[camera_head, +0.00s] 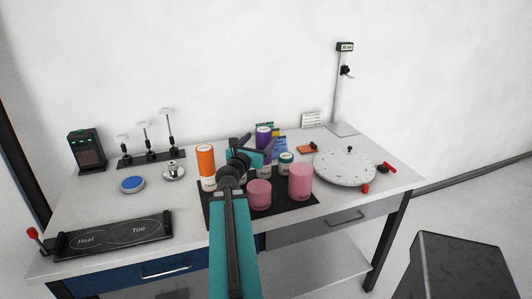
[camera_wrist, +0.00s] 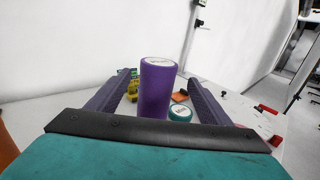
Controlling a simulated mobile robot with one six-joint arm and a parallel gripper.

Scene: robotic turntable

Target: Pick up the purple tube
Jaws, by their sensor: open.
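The purple tube (camera_wrist: 157,88) stands upright in the wrist view, between my two open fingers and close ahead of them. Its top is white with print on it. My gripper (camera_wrist: 154,96) is open, with one purple finger on each side of the tube and gaps between. I cannot tell how far the tube reaches in between the fingers.
An orange tube (camera_head: 206,164) stands left of my gripper on a black mat (camera_head: 222,217). Two pink jars (camera_head: 300,181) stand in front, and a teal-lidded jar (camera_head: 286,162) stands right of the tube. A white turntable (camera_head: 344,169) is further right.

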